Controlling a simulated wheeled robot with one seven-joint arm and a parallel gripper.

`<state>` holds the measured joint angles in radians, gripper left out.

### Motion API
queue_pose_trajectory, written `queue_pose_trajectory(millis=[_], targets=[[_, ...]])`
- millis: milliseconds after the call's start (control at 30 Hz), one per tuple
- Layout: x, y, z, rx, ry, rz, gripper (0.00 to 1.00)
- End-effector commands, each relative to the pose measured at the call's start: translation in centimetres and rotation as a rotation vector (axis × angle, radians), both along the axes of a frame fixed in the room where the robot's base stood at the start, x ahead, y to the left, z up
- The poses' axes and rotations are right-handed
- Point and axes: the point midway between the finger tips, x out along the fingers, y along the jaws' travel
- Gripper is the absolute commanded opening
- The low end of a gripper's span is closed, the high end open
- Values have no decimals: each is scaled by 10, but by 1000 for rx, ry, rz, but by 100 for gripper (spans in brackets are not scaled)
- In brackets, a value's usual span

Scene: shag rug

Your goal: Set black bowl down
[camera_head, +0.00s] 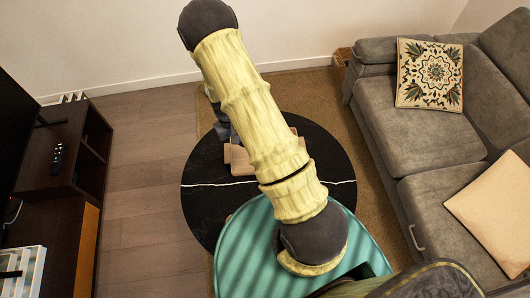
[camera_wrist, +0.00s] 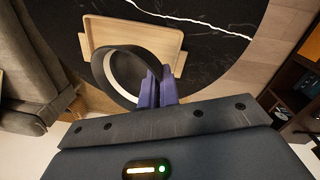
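The black bowl (camera_wrist: 101,72) shows in the wrist view as a dark, tilted ring with a pale grey edge. My gripper (camera_wrist: 156,88) has its purple fingers close together on the bowl's right side. The bowl is in front of a light wooden tray (camera_wrist: 157,34) on the black round table. I cannot tell whether the bowl touches the tray. In the head view the tray (camera_head: 236,160) lies on the table (camera_head: 203,172), partly behind my arm. My arm hides the bowl there, and only a dark piece of my gripper shows beside it.
The table top with a white vein is bare around the tray. A grey sofa (camera_head: 425,135) with cushions stands at the right. A dark TV cabinet (camera_head: 60,180) with a remote (camera_head: 58,153) stands at the left. Wooden floor lies between cabinet and table.

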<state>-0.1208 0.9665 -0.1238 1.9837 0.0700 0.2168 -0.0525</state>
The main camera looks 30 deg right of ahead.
Motion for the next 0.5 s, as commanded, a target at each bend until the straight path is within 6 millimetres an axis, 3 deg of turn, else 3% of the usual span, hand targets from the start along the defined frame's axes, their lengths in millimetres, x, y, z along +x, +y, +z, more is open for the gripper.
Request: queue_pose_trajectory(millis=[33, 500], targets=[[2, -4, -14, -10, -2, 20, 0], [20, -56, -90, -136, -40, 340, 0]])
